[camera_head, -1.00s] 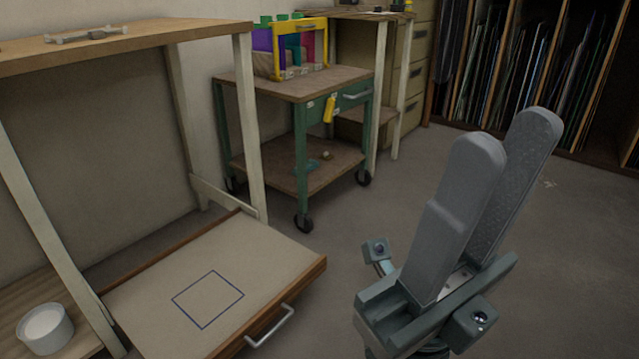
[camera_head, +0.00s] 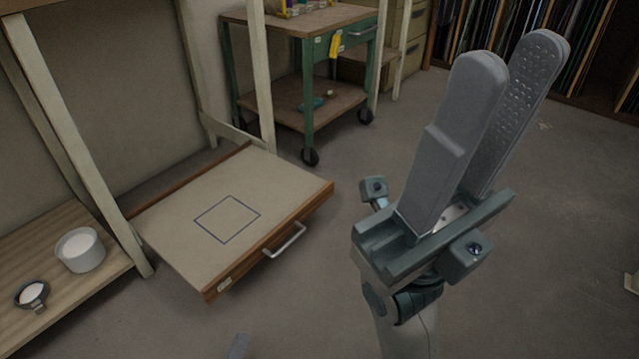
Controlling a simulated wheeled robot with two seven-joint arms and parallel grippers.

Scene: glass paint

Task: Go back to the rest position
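My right gripper (camera_head: 512,56) stands large at the right in the head view, its two grey fingers pointing up. The fingers are apart with a gap between them, and nothing is held. At the bottom edge only a small grey tip of my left gripper (camera_head: 239,346) shows; the rest is cut off, so its opening cannot be told. The pulled-out drawer (camera_head: 170,225) lies to the left of my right gripper, apart from it. Its flat top bears a blue square outline (camera_head: 227,219), and the square is empty.
A white tub (camera_head: 80,250) and a small dark-rimmed cup (camera_head: 32,296) stand on a low wooden shelf (camera_head: 30,250) at left. A green wheeled cart (camera_head: 307,100) stands behind the drawer. Racks of glass sheets (camera_head: 490,45) line the back right. The floor (camera_head: 560,230) at right is mostly clear.

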